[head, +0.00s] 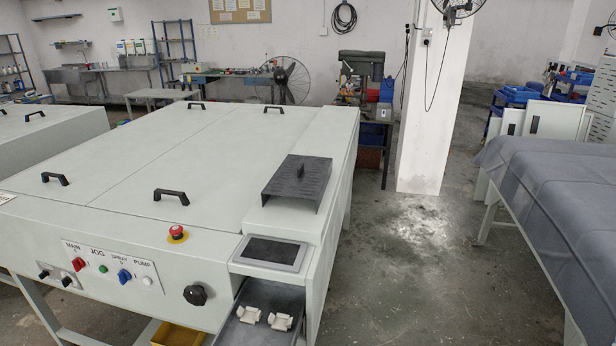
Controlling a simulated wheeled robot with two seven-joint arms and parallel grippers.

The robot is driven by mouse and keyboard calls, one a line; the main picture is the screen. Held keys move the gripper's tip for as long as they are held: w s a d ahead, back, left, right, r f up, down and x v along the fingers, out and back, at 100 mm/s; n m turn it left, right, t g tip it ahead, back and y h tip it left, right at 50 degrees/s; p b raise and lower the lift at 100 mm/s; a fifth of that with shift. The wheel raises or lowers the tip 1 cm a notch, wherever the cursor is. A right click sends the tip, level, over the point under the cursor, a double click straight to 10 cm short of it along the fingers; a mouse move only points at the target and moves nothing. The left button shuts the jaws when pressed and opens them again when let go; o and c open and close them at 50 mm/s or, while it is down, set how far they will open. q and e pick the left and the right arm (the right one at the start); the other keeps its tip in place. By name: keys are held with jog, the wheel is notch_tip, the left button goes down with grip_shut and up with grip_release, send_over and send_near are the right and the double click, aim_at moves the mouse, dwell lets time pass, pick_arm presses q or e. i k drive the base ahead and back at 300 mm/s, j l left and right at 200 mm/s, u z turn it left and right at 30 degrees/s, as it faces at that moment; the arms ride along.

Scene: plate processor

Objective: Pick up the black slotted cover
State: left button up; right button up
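The black slotted cover (298,181) lies on the right-hand top strip of the large pale plate processor (130,150), toward its right edge. Neither of my grippers shows in the head view.
In front of the cover are a dark framed panel (272,252) and an open tray (240,334) holding two white pieces. A red emergency button (177,232) and black lid handles stand up nearby. A grey-draped table (560,180) stands right, across open floor (420,270).

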aim_at(298, 176)
jog(key=i+l+u, duration=0.2)
jog(key=l, duration=0.3)
jog(key=i+l+u, duration=0.2)
jog(key=l, duration=0.35)
jog(key=l+u, duration=0.15)
jog(key=l, duration=0.4)
jog(key=i+l+u, duration=0.2)
jog(key=l, duration=0.4)
jog(key=i+l+u, duration=0.25)
jog(key=i+l, duration=0.15)
jog(key=l, duration=0.2)
jog(key=i+l+u, duration=0.25)
jog(key=l, duration=0.4)
jog(key=i+l+u, duration=0.15)
jog(key=i+l, duration=0.1)
jog(key=l, duration=0.1)
